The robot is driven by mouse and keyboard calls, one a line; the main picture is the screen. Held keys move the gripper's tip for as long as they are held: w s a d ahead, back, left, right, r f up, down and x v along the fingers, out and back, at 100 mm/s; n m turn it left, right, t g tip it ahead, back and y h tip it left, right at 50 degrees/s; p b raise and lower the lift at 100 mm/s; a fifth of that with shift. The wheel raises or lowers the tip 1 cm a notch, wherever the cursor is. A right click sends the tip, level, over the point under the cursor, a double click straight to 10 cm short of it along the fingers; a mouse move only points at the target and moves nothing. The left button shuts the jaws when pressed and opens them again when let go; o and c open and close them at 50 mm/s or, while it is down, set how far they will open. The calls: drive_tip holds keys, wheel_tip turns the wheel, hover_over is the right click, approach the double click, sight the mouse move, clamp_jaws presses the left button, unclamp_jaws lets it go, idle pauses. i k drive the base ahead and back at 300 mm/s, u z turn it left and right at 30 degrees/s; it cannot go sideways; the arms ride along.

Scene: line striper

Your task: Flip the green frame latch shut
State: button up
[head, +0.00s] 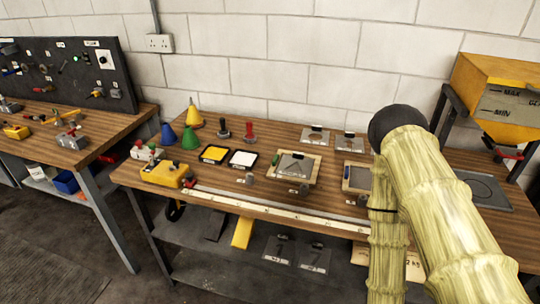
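A light wooden frame (310,178) with a grey plate in it lies on the bench, a little right of the middle. A small green piece (275,160) stands at its left edge and looks like the green latch. It is too small to tell whether it is open or shut. A second frame (347,188) lies to the right, partly hidden behind my arm. My pale yellow arm reaches in from the lower right. My gripper is not visible.
Green (189,139), blue (168,134) and yellow (194,117) cones, a yellow box tool (167,173) and two colour pads stand left of the frame. A yellow hopper (492,95) stands at the right. A long pale rail (270,208) runs along the bench front.

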sight(274, 161)
drive_tip(key=k, duration=1.35)
drive_tip(key=u, duration=0.8)
drive_tip(key=i, duration=1.55)
drive_tip(key=z, duration=0.75)
